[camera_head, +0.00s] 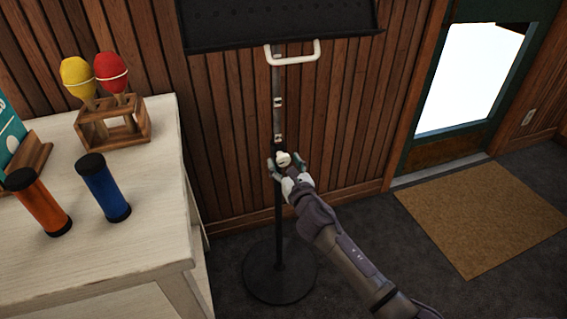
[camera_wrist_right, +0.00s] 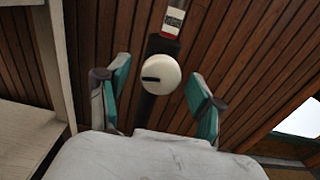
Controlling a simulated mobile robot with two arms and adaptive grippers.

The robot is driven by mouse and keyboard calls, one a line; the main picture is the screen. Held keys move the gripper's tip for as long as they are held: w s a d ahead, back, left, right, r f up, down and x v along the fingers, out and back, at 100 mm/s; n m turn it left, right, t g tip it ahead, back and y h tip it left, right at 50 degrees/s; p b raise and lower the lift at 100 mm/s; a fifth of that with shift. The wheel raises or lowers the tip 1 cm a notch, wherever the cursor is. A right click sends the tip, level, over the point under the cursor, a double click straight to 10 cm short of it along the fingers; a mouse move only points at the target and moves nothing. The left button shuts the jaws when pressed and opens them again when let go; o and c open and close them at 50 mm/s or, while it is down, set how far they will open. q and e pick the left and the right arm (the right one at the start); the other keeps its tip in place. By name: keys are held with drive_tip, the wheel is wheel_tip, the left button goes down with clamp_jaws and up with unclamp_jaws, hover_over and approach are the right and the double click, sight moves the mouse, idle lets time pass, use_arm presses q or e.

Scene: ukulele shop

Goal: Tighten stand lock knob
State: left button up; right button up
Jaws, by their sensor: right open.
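The music stand (camera_head: 279,215) stands upright on a round black base (camera_head: 279,272), with a dark tray (camera_head: 280,22) at the top. A white round lock knob (camera_head: 283,159) is on its pole at mid height. In the right wrist view the knob (camera_wrist_right: 159,75) faces me and shows a dark slot lying nearly level. My right gripper (camera_head: 281,166) is at the knob. In the wrist view its teal-padded fingers (camera_wrist_right: 158,100) are open, one on each side of the knob, with gaps showing. My left gripper is not in view.
A white table (camera_head: 155,240) stands at the left with orange (camera_head: 40,203) and blue (camera_head: 104,188) tubes and maracas in a wooden rack (camera_head: 113,125). A wood-panelled wall is behind the stand. A brown mat (camera_head: 485,215) lies at the right by a door.

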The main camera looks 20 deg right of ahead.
drive_tip(key=shift+w, duration=0.55)
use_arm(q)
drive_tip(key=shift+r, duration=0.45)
use_arm(e)
drive_tip(key=c, duration=1.2)
drive_tip(key=shift+o, duration=0.2)
